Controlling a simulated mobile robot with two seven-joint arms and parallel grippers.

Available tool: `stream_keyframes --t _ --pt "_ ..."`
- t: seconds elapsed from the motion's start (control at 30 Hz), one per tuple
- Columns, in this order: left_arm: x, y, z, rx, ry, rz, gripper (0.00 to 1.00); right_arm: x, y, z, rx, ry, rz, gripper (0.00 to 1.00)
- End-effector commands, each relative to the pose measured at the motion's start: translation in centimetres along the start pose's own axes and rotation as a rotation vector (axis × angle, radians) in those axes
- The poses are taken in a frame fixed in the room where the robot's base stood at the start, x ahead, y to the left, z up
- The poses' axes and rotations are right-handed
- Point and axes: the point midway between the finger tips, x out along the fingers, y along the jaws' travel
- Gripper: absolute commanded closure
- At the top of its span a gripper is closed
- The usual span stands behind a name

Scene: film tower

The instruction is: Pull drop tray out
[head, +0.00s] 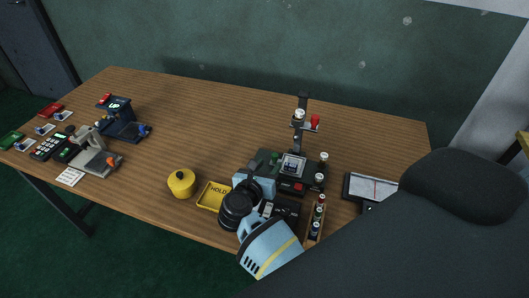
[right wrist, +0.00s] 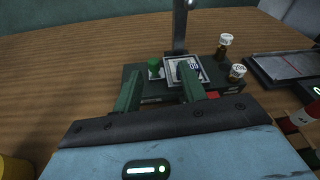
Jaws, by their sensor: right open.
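The film tower is a dark upright column (head: 302,108) with a red knob and a white knob, standing on a dark base (head: 312,173). The base also shows in the right wrist view (right wrist: 228,84), with a framed picture square (right wrist: 184,70) on top and a red part at its front. I cannot clearly single out the drop tray; the gripper hides part of the base front. My right gripper (head: 270,165) is open, its two green fingers pointing at the base front. In the right wrist view the fingers (right wrist: 159,86) are apart, with nothing clearly held between them. My left gripper is not in view.
A yellow HOLD tray (head: 209,200) and a yellow round pot (head: 181,183) stand left of my right arm. A rack of small bottles (head: 315,218) is close on its right. A flat screen device (head: 370,187) lies farther right.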

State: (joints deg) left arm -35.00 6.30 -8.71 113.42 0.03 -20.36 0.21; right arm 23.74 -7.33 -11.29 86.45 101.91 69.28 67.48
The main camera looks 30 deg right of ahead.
Motion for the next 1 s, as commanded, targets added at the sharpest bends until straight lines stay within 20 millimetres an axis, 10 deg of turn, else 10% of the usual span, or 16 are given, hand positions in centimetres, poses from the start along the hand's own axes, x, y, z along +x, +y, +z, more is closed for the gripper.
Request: stream_keyframes --t 0.47,1.0 --pt "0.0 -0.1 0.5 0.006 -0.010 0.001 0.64 0.2 1.4 -0.9 0.174 0.163 -0.052 0.58" --pt "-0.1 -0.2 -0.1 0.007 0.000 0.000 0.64 6.9 1.2 -2.0 0.171 0.159 -0.051 0.58"
